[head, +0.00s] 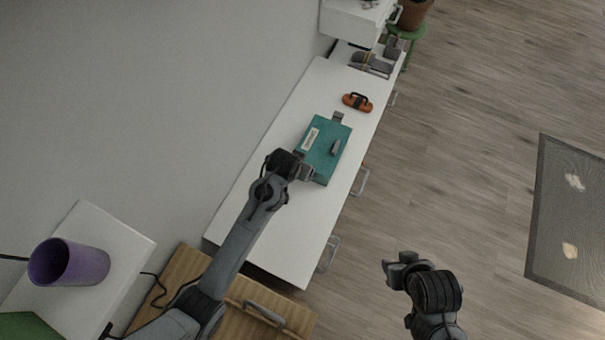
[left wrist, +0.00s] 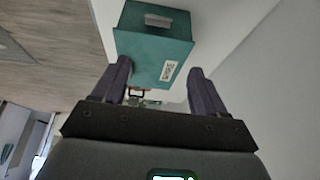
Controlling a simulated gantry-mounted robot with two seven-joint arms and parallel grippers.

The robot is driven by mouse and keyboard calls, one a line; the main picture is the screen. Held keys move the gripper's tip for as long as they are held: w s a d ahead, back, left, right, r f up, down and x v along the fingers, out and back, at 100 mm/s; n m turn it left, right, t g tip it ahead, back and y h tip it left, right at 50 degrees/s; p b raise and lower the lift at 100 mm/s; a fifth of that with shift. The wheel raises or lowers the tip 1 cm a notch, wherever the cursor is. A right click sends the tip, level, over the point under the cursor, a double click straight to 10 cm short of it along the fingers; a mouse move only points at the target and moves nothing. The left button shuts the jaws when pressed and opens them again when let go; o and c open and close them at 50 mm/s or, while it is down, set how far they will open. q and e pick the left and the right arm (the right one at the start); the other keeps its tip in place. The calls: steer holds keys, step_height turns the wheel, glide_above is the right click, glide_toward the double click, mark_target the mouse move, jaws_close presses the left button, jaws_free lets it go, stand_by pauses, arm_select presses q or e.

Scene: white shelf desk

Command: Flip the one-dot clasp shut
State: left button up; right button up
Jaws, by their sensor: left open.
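A teal box (head: 322,164) with a white label and a grey handle (head: 336,147) lies on the white desk. A grey clasp (head: 338,117) shows at its far end. My left gripper (head: 305,172) is at the box's near end. Dots on the clasps are too small to make out. My right gripper (head: 396,268) hangs over the floor, away from the box; its jaws are unclear.
An orange and black object (head: 357,102) lies beyond the box on the white desk (head: 285,225). Grey items (head: 372,64) stand at the far end. Drawer handles (head: 361,181) stick out along the right side. A purple cup (head: 68,262) stands at lower left.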

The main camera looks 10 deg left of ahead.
arm_select(q)
steer(key=shift+w+d+f+b, duration=0.25)
steer(key=shift+f+b, duration=0.65)
steer(key=shift+f, duration=1.15)
steer(key=shift+w+d+f+b, duration=0.25)
steer(key=shift+f+b, duration=0.65)
steer(key=shift+f, duration=1.2)
steer(key=shift+w+d+f+b, duration=0.2)
steer(key=shift+f+b, duration=0.7)
steer(key=shift+f, duration=1.15)
jaws_close()
steer(key=shift+w+r+g, duration=0.1)
steer(key=shift+g, duration=0.2)
